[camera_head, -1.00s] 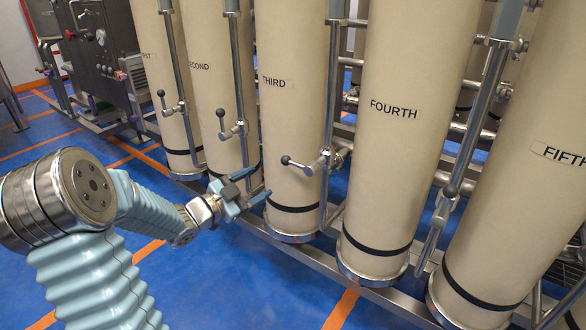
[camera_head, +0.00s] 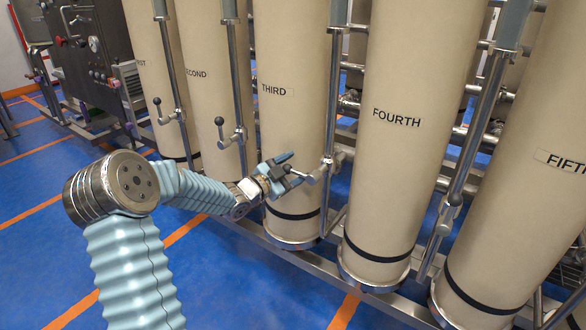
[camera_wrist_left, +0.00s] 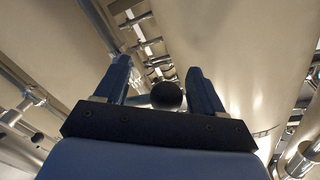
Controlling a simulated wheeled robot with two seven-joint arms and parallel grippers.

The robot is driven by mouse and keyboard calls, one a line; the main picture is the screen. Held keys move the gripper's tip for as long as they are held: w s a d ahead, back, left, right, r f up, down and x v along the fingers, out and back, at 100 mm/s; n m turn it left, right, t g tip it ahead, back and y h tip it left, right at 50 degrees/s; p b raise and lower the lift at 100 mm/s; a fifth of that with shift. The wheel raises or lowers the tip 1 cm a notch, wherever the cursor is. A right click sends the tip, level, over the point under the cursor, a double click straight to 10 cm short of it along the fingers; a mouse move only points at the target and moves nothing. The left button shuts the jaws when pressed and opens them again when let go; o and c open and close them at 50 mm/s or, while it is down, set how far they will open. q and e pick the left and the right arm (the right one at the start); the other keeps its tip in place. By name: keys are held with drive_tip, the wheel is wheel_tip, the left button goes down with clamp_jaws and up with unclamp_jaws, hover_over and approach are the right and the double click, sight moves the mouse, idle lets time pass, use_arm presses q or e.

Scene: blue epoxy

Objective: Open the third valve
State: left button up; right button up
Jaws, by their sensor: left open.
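The third cylinder (camera_head: 290,120) is a tall beige column labelled THIRD. Its valve (camera_head: 318,174) sits on the steel pipe at its right side, with a short lever pointing left. My left gripper (camera_head: 292,169) is at the end of this lever with its blue fingers spread around it. In the left wrist view, the lever's black ball knob (camera_wrist_left: 166,96) lies between the two open fingers (camera_wrist_left: 158,68), close to the palm. I see a gap on both sides of the knob. My right gripper is not in view.
The second valve (camera_head: 235,135) and first valve (camera_head: 170,115) stand to the left, their levers pointing up. The fourth cylinder (camera_head: 385,165) stands close on the right. A steel base rail (camera_head: 320,270) runs below the cylinders. The blue floor (camera_head: 230,290) in front is clear.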

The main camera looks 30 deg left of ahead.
use_arm(q)
clamp_jaws()
idle(0.3)
drive_tip(key=shift+r, duration=0.1)
